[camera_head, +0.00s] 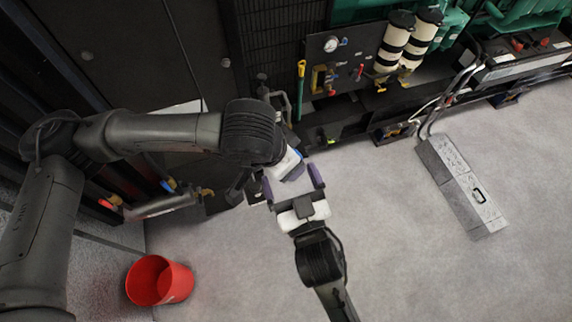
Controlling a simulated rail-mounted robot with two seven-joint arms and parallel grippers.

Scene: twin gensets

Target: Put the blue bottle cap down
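My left arm comes in from the left. Its black wrist hides most of my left gripper (284,168), where a white part shows; its fingers cannot be made out. A small blue patch (298,153) shows at the edge of that white part. I cannot tell whether it is the blue bottle cap or part of the gripper; no cap is clearly seen elsewhere. My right gripper (292,183) reaches up from the bottom centre, close to the left one. Its two purple fingers are wide apart, with no object clearly held between them.
A red bucket (160,281) stands on the grey floor at the lower left. A grey metal box (460,187) lies on the floor at the right. Dark genset panels with a gauge (331,44) and striped cylinders (394,42) line the back. The floor at lower right is clear.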

